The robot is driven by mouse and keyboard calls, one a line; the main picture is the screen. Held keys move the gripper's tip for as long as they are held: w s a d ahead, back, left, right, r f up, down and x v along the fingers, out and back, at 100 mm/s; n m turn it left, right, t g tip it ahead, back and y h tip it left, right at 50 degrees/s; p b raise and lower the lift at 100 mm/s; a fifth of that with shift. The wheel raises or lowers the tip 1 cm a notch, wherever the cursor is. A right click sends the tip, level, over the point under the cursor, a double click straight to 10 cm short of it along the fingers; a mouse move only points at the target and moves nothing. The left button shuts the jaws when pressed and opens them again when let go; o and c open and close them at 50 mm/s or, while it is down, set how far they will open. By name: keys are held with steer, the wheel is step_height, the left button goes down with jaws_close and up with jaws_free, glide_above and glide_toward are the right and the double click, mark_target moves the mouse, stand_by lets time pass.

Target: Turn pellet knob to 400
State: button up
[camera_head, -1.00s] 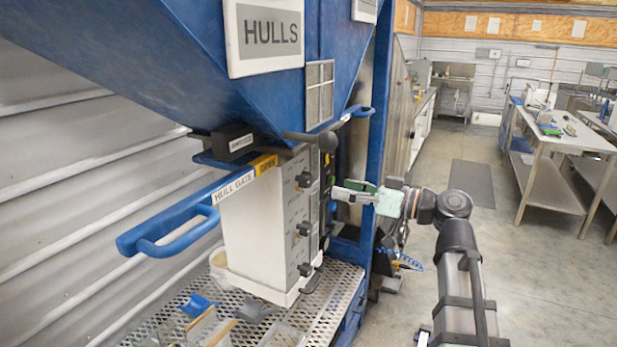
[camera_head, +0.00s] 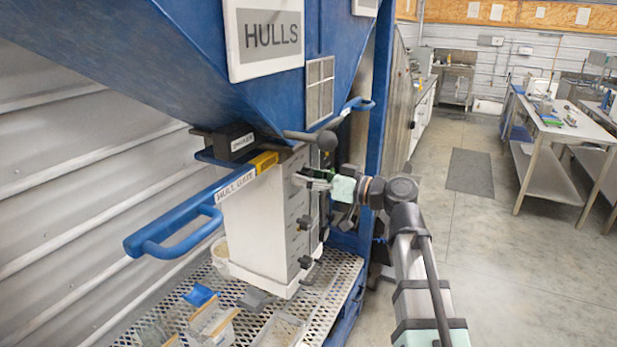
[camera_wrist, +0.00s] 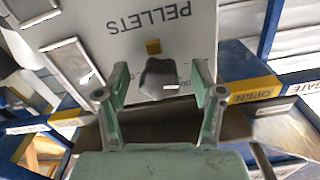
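The pellet knob (camera_wrist: 158,78) is a dark grey knob on a pale panel (camera_wrist: 110,30) lettered PELLETS, which appears upside down in the wrist view. In the head view, my gripper (camera_head: 303,180) is at the upper front of the white control box (camera_head: 250,230) and hides the knob there. The dial's numbers are not readable.
A black-knobbed lever (camera_head: 326,140) sticks out just above my gripper. Several dark knobs (camera_head: 304,222) lie below it on the box front. A blue handle (camera_head: 180,225) marked HULL GATE extends left. The aisle floor (camera_head: 470,240) at right is clear.

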steer(key=c, duration=0.9)
steer(key=shift+c, duration=0.2)
steer(key=shift+m, duration=0.4)
steer(key=m, duration=0.3)
steer(key=shift+b, duration=0.4)
steer(key=m, duration=0.3)
steer(key=shift+r+m, duration=0.1)
steer(key=shift+m, duration=0.2)
steer(key=m+p, duration=0.2)
steer(key=m, duration=0.2)
steer(key=shift+r+m, duration=0.1)
steer(key=shift+m, duration=0.2)
steer(key=shift+m+p, duration=0.8)
steer(key=shift+m, duration=1)
